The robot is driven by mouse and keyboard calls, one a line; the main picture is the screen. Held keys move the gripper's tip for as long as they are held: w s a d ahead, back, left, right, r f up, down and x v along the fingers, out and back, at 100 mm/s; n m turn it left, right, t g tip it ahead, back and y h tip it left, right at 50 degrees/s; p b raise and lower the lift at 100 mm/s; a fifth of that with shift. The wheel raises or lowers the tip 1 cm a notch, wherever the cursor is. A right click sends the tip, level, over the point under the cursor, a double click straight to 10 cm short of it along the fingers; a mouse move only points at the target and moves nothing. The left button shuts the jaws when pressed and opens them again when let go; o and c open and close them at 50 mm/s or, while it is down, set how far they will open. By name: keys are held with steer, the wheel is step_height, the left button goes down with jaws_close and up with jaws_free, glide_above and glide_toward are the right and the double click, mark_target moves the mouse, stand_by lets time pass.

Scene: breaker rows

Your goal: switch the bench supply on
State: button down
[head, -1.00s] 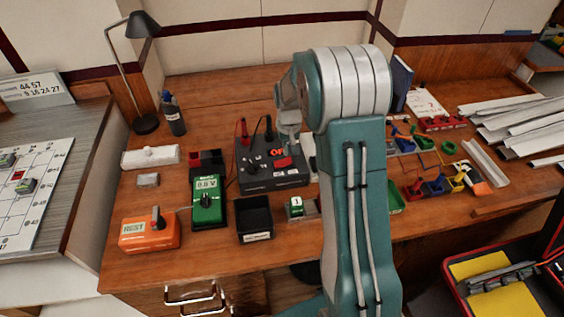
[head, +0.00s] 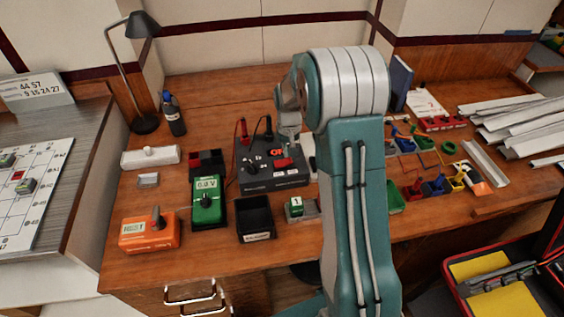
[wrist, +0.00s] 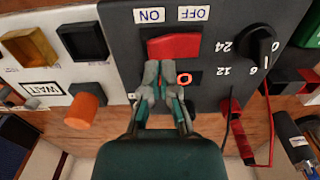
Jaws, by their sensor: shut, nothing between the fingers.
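The bench supply (head: 262,178) is a black box on the wooden bench, with a knob, plugged leads, a small red display and a red rocker switch. In the wrist view the rocker (wrist: 175,46) lies between ON and OFF labels, upside down in the picture; its tilt is hard to tell. My gripper (wrist: 162,72) is shut and empty, its tips at the ON-side edge of the rocker, seemingly touching it. In the head view my gripper (head: 290,140) comes down onto the supply from behind.
A white panel with an orange knob (wrist: 85,106) is close beside the supply. Red and black leads (wrist: 245,138) rise near my gripper.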

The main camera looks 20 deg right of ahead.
mark_target(288, 160)
steer(key=shift+f, duration=1.25)
stand_by(0.7)
steer(key=shift+r, duration=3.55)
steer(key=shift+r, duration=0.1)
steer(key=s+a+r+n+t, duration=0.15)
steer(key=s+a+r, duration=0.25)
steer(key=s+r, duration=0.55)
steer(key=s+a+r+t, duration=0.3)
steer(key=s+a+r, duration=0.2)
steer(key=s+r, duration=0.4)
steer(key=s+a+f+t, duration=0.1)
steer(key=s, duration=0.8)
steer(key=shift+s+a+n, duration=0.3)
steer(key=shift+a+n, duration=0.05)
steer(key=shift+a, duration=0.05)
